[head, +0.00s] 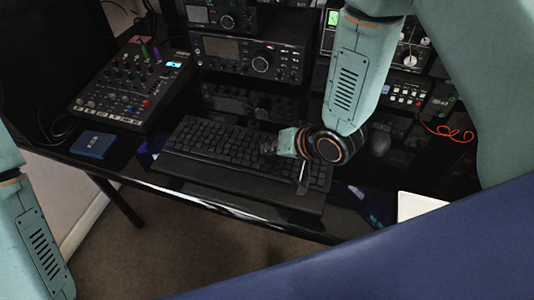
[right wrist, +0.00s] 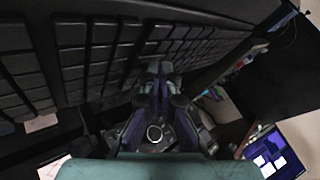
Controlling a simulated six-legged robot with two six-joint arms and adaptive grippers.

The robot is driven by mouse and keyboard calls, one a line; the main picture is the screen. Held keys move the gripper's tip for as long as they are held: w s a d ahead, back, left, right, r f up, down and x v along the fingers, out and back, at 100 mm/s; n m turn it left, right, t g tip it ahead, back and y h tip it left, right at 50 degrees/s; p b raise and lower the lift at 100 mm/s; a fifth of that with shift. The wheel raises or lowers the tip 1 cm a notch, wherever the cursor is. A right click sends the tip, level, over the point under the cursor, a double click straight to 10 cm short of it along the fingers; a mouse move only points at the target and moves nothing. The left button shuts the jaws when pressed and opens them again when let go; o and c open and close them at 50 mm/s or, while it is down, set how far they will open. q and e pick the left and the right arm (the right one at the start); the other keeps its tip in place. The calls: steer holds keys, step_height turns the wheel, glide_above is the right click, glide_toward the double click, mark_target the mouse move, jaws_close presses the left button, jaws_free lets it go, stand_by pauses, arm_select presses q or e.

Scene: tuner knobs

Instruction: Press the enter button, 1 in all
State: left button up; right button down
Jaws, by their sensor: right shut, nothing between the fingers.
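A black keyboard (head: 212,140) lies near the front edge of the dark desk, with a dark wrist rest (head: 235,185) along its front. My right gripper (head: 268,147) is over the keyboard's right half, its fingers shut and empty, pointing left in the head view. In the right wrist view the closed fingertips (right wrist: 153,68) are close to the rows of dark keys (right wrist: 75,62). I cannot tell whether they touch a key. The enter key cannot be told apart; the right wrist and gripper hide part of the keys. My left arm shows at the lower left, but its gripper is out of view.
A mixer (head: 130,88) and a small blue box (head: 92,144) stand left of the keyboard. Radios (head: 250,57) stand behind it. A mouse (head: 380,141), an orange cable (head: 447,131) and a white sheet (head: 418,204) are to the right.

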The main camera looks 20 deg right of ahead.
mark_target(270, 158)
steer(key=shift+f, duration=0.2)
stand_by(0.6)
steer(key=shift+r+p, duration=0.8)
steer(key=shift+p, duration=0.05)
step_height(270, 158, up, 5)
steer(key=p, duration=0.5)
steer(key=shift+s+f, duration=0.1)
stand_by(0.6)
